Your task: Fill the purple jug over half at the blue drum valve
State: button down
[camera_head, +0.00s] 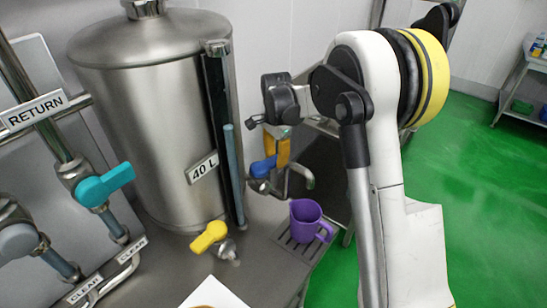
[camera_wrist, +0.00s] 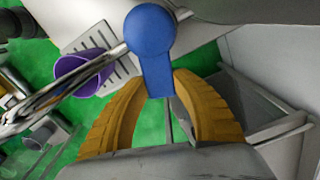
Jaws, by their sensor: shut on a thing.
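The purple jug (camera_head: 306,222) stands upright on a slotted drip grate (camera_head: 287,243), its handle to the right; it also shows in the wrist view (camera_wrist: 70,66). The blue valve handle (camera_head: 262,168) is on the tap beside the steel drum (camera_head: 150,110), and the curved metal spout (camera_head: 303,174) ends above the jug. I cannot make out a stream. My gripper (camera_head: 277,160) has its orange fingers shut on the blue handle's flat stem, and its round end shows in the wrist view (camera_wrist: 150,30).
A yellow valve handle (camera_head: 209,236) is low at the drum's front. A teal handle (camera_head: 104,185) is on the RETURN pipe at left. A sight tube (camera_head: 233,172) runs up the drum. Green floor (camera_head: 480,210) is open at right, with a shelf (camera_head: 527,75) beyond.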

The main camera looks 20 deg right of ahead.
jog(key=shift+s+d+m, duration=0.15)
jog(key=shift+s+m, duration=0.55)
jog(key=shift+m, duration=0.6)
jog(key=c, duration=1)
grip_release()
notch_tip(320, 180, up, 12)
